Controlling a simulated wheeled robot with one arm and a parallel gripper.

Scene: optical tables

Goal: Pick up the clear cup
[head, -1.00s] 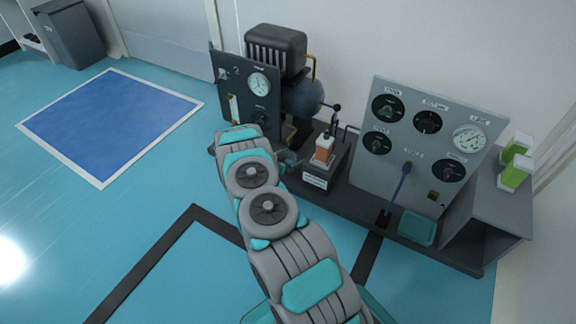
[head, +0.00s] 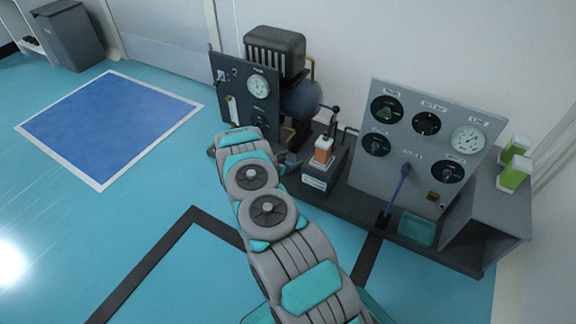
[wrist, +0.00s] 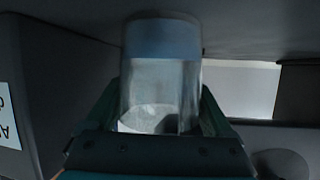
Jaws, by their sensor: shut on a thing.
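The clear cup (wrist: 160,85) shows in the wrist view as a see-through cylinder with a bluish band at the top of the picture. My gripper (wrist: 165,108) has one teal finger on each side of it and is shut on it. In the head view my gripper (head: 289,163) is small and partly hidden by my arm, low beside the bench equipment. I cannot make out the cup there. I cannot tell from these views whether the cup touches the surface under it.
A dark gauge panel (head: 243,95) stands left of my gripper. Further right are a grey gauge panel (head: 425,140), a blue lever (head: 398,190) and a teal tray (head: 416,229). The floor at left is clear.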

